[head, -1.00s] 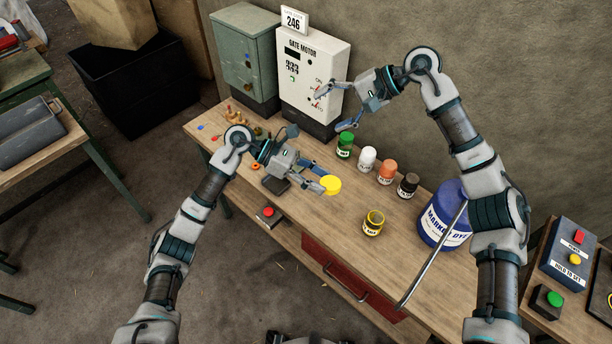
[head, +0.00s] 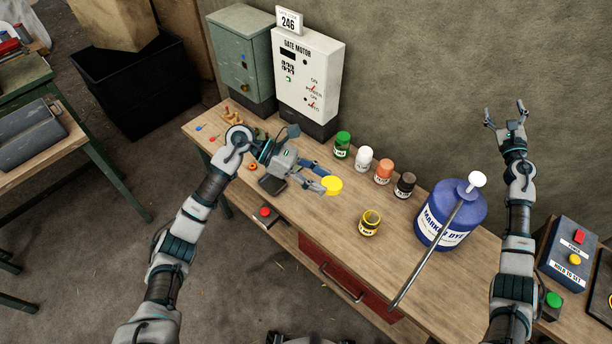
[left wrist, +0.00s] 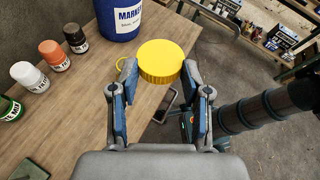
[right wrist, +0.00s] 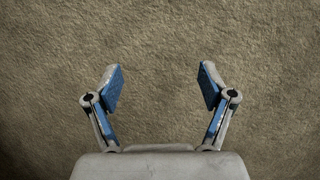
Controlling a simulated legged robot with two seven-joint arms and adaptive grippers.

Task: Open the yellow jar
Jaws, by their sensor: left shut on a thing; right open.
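The yellow jar (head: 369,223) stands upright on the workbench with its top open and its lid off. My left gripper (head: 325,180) is shut on the yellow lid (head: 332,186) and holds it above the bench, to the left of the jar and apart from it. My right gripper (head: 506,118) is open and empty, raised in front of the wall at the right. The right wrist view shows only bare wall between its fingers (right wrist: 160,88).
Green (head: 342,145), white (head: 364,159), orange (head: 383,172) and dark brown (head: 405,185) jars stand in a row behind the yellow one. A big blue dye container (head: 450,212) with a long spout stands to the right. The gate motor box (head: 310,80) is at the back.

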